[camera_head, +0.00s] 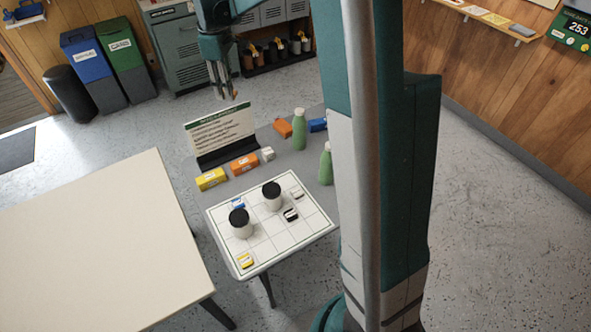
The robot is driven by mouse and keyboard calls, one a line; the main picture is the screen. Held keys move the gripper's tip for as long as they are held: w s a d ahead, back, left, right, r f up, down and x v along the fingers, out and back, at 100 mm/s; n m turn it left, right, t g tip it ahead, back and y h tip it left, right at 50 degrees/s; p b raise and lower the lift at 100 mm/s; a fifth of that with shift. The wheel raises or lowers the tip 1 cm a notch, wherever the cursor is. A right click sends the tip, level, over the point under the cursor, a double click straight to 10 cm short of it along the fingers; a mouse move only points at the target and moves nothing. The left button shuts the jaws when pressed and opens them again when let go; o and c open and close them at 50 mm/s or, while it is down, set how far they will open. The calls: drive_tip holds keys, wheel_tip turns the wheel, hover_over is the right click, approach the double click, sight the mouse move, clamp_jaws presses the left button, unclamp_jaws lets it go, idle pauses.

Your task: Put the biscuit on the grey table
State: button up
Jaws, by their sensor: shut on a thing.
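My gripper (227,94) hangs at the top centre, fingers pointing down, shut on a small orange-brown thing (235,95) that looks like the biscuit. It is too small to see clearly, and the fingers partly hide it. In the picture, they are just above the sign at the back of the grey table (287,171); their height above it is hard to tell. The grey table stands in the middle, partly hidden on the right by my arm.
The grey table carries a sign (221,133), several boxes such as a yellow one (211,180), green bottles (299,129) and a white gridded board (262,244) with black-lidded jars (272,196). A bare cream table (95,245) stands left. Bins (86,66) stand behind.

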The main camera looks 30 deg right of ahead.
drive_tip(key=s+d+m, duration=0.2)
drive_tip(key=s+d, duration=0.5)
drive_tip(key=d, duration=0.4)
drive_tip(key=s+d+m, duration=0.3)
drive_tip(key=s+d, duration=0.5)
drive_tip(key=d, duration=0.3)
drive_tip(key=s+d+f+m, duration=0.25)
drive_tip(key=s+d, duration=0.45)
drive_tip(key=s, duration=0.4)
drive_tip(key=s+d+f+m, duration=0.1)
drive_tip(key=s+d+m, duration=0.2)
drive_tip(key=s+d, duration=0.55)
wheel_tip(320, 180, down, 17)
drive_tip(key=s+a, duration=0.1)
drive_tip(key=shift+s+a, duration=0.25)
drive_tip(key=shift+s, duration=0.15)
drive_tip(key=shift+r+n, duration=0.1)
drive_tip(key=shift+n, duration=0.15)
drive_tip(key=shift+b, duration=0.3)
drive_tip(key=shift+f+b, duration=0.65)
drive_tip(key=shift+f, duration=2.5)
